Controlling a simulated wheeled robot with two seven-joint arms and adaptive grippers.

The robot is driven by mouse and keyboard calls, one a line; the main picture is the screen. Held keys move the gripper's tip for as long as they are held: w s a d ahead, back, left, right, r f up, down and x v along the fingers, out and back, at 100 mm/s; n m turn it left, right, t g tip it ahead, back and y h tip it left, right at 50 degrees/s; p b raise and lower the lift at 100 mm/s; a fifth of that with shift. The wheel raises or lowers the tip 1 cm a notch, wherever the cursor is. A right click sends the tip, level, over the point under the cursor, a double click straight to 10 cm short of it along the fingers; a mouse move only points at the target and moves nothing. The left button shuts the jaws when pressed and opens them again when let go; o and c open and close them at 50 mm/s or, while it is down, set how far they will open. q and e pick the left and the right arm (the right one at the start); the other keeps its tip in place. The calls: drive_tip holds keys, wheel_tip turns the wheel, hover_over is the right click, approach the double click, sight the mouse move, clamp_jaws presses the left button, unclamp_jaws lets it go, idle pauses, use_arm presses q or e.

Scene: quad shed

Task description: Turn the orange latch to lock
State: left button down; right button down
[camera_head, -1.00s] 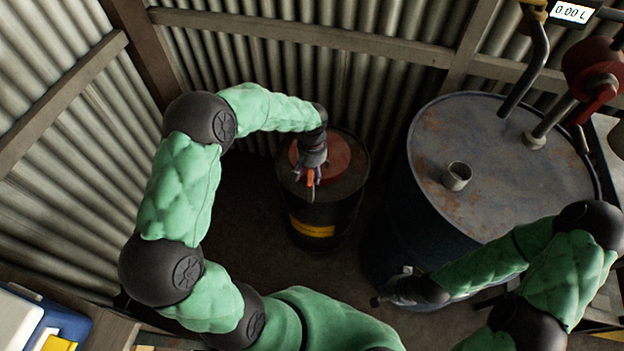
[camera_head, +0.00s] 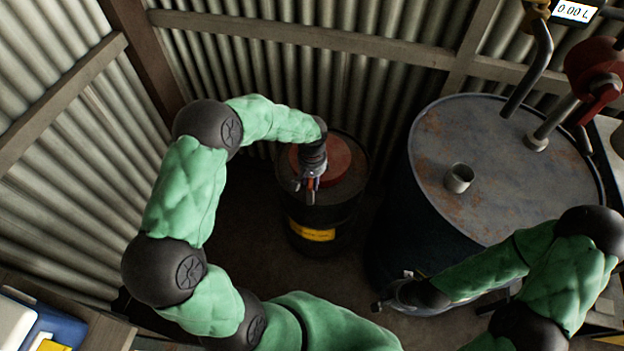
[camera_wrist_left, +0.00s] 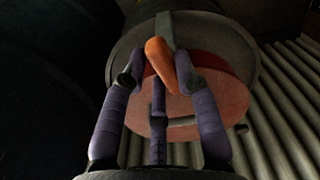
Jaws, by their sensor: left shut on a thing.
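The orange latch (camera_wrist_left: 161,62) sits at the edge of the small dark drum's top, beside a red round lid (camera_head: 334,160). In the left wrist view it lies tilted between the fingers of my left gripper (camera_wrist_left: 163,68). In the head view my left gripper (camera_head: 308,186) is over the front of the drum (camera_head: 322,215), shut on the latch, and only a little orange shows between its fingers. My right gripper (camera_head: 388,302) hangs low, away from the drum, beside the large barrel; its fingers are too small and dark to read.
A large rusty-topped barrel (camera_head: 450,135) with a metal cup (camera_head: 459,178) on it stands to the right. A red pump (camera_head: 596,70) rises at its back. Corrugated walls (camera_head: 230,55) close in behind and left of the small drum.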

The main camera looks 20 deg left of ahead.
sight(311, 182)
use_arm(q)
drive_tip(key=shift+s+m+p, duration=0.1)
drive_tip(key=shift+m+p, duration=0.55)
drive_tip(key=shift+m, duration=0.65)
drive_tip(key=c, duration=0.9)
unclamp_jaws()
drive_tip(key=shift+c, duration=0.2)
wheel_tip(311, 182, up, 12)
drive_tip(key=shift+f, duration=0.1)
